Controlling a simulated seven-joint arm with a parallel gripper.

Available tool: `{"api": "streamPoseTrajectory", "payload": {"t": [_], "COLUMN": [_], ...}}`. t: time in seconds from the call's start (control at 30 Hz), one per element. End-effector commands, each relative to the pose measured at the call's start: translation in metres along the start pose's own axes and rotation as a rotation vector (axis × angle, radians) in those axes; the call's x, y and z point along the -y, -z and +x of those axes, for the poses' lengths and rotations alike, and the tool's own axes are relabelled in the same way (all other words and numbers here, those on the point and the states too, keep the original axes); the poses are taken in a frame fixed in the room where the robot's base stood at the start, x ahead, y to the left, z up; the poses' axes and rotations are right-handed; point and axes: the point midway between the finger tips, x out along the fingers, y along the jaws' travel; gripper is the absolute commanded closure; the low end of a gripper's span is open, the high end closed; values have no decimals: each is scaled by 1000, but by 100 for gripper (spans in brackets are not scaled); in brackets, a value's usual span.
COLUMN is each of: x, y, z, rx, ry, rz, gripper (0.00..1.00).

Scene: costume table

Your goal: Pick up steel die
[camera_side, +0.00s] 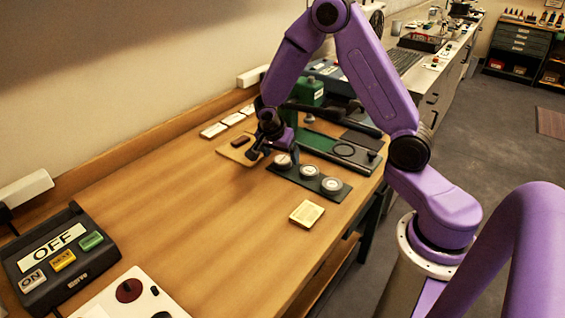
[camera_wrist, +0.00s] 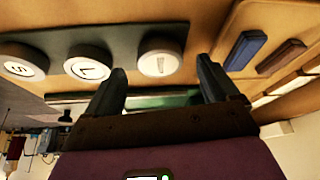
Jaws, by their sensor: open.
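Three round, pale metal-rimmed pieces with dark marks stand in a row on a dark green strip (camera_side: 317,192). In the side view they are the left piece (camera_side: 283,160), the middle piece (camera_side: 309,171) and the right piece (camera_side: 331,185). In the wrist view they show as one marked piece (camera_wrist: 158,60) between my fingertips, one in the middle (camera_wrist: 88,63) and one at the left (camera_wrist: 24,62). I cannot tell which is the steel die. My gripper (camera_wrist: 162,74) is open and empty, close to the left piece of the side view; contact is unclear.
A wooden board (camera_side: 228,153) with a blue bar (camera_wrist: 244,50) and a brown bar (camera_wrist: 281,56) lies beside the strip. A green press (camera_side: 310,92) stands behind. The bench's middle left is clear; a button box (camera_side: 62,255) is far left.

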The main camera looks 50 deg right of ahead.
Motion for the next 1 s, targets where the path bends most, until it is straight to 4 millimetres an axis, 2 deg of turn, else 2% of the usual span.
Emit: {"api": "streamPoseTrajectory", "payload": {"t": [0.1,0.2,0.47,0.6,0.7,1.0], "x": [0,0,0,0,0,1], "y": [0,0,0,0,0,1], "z": [14,20,21,21,21,19], "rx": [-1,0,-1,-1,-1,-1], "ry": [-2,-1,1,1,0,2], "rz": [-2,0,0,0,0,0], "gripper": [12,12,12,58,84,85]}}
